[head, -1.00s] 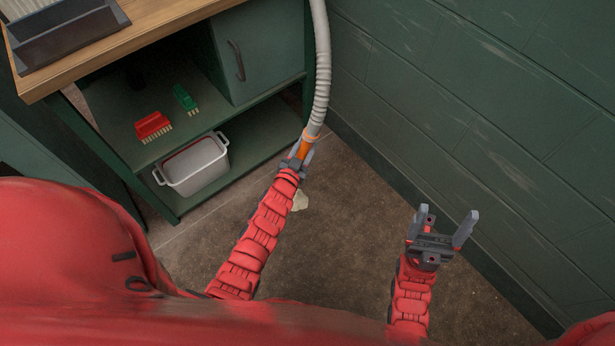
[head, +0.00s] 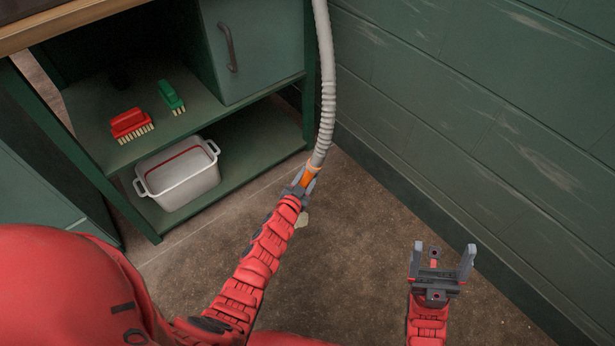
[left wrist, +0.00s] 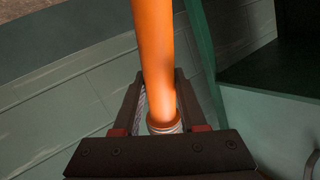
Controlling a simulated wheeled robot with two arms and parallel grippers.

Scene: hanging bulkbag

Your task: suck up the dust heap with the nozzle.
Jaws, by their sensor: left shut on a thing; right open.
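The nozzle shows as an orange tube (head: 309,176) at the lower end of a grey ribbed hose (head: 327,95) in the head view. My left gripper (head: 301,186) is shut on the orange tube. In the left wrist view the orange tube (left wrist: 155,50) runs between the fingers of my left gripper (left wrist: 158,95). A small pale patch, seemingly the dust heap (head: 302,218), lies on the floor just beside my left wrist, partly hidden by the arm. The nozzle's mouth is not clear. My right gripper (head: 442,262) is open and empty over the floor at the right.
A green shelf unit (head: 155,238) stands at the left, with a red brush (head: 130,123) and a green brush (head: 171,96) above a white tub (head: 182,178). A green wall (head: 480,110) closes the right side. The brown floor (head: 360,235) between is clear.

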